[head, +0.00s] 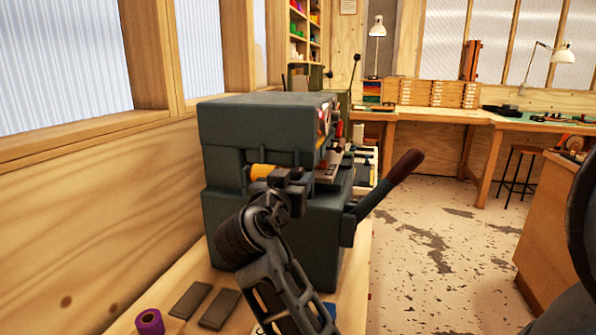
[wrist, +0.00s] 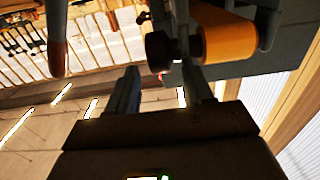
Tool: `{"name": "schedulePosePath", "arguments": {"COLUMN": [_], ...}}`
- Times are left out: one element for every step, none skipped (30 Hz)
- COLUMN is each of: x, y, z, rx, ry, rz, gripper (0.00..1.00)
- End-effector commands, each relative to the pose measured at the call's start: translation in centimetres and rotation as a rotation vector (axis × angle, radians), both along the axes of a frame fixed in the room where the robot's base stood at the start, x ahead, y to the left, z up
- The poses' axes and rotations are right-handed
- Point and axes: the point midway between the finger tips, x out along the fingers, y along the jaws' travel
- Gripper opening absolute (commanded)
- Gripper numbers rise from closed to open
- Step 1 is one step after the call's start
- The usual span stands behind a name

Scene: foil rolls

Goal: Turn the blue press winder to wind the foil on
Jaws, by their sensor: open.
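The press (head: 250,122) is a large dark blue-grey block machine on the bench. An orange-gold foil roll (head: 261,172) sits in its side opening, and the roll shows large in the wrist view (wrist: 228,45). A dark round knob (wrist: 158,48), apparently the winder, is at the roll's end. My gripper (head: 288,182) is at the press opening, in front of the roll. In the wrist view its open, empty fingers (wrist: 162,80) point toward the knob, which appears just beyond the fingertips; contact cannot be told. My gripper hides part of the roll and the knob in the head view.
A lever with a brown handle (head: 403,166) sticks out to the right of the press. A purple roll (head: 149,322) and two grey blocks (head: 219,310) lie on the bench in front. A wooden wall (head: 100,215) stands close on the left. Open floor (head: 440,260) is at right.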

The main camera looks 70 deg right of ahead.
Motion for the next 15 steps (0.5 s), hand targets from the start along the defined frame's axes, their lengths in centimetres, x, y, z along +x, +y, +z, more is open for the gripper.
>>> {"name": "schedulePosePath", "arguments": {"x": [0.0,0.1,0.1,0.1,0.2,0.2,0.3,0.3,0.3,0.4,0.4,0.4,0.4,0.4,0.4], "y": [-0.9,-1.4,-2.0,-2.4,-2.7,-3.2,-3.5,-3.7,-4.0,-4.1,-4.3,-4.4,-4.5,-4.5,-4.5], "z": [0.3,0.3,0.3,0.3,0.2,0.2,0.2,0.1,0.1,0.1,0.1,0.0,0.0,0.0,0.0], "rx": [-0.001,0.0,0.0,-0.001,-0.001,0.0,0.0,-0.001,0.0,0.0,0.0,0.0,0.0,0.0,0.0], "ry": [0.001,0.001,0.0,0.0,0.001,0.002,0.001,0.001,0.001,0.002,0.002,0.002,0.002,0.001,0.001], "rz": [-0.004,-0.003,-0.002,-0.002,-0.001,-0.001,0.0,0.001,0.001,0.002,0.002,0.002,0.002,0.002,0.002], "gripper": [0.51,0.51,0.51,0.51,0.51,0.51,0.51,0.51,0.51,0.51,0.51,0.51,0.51,0.51,0.51]}}
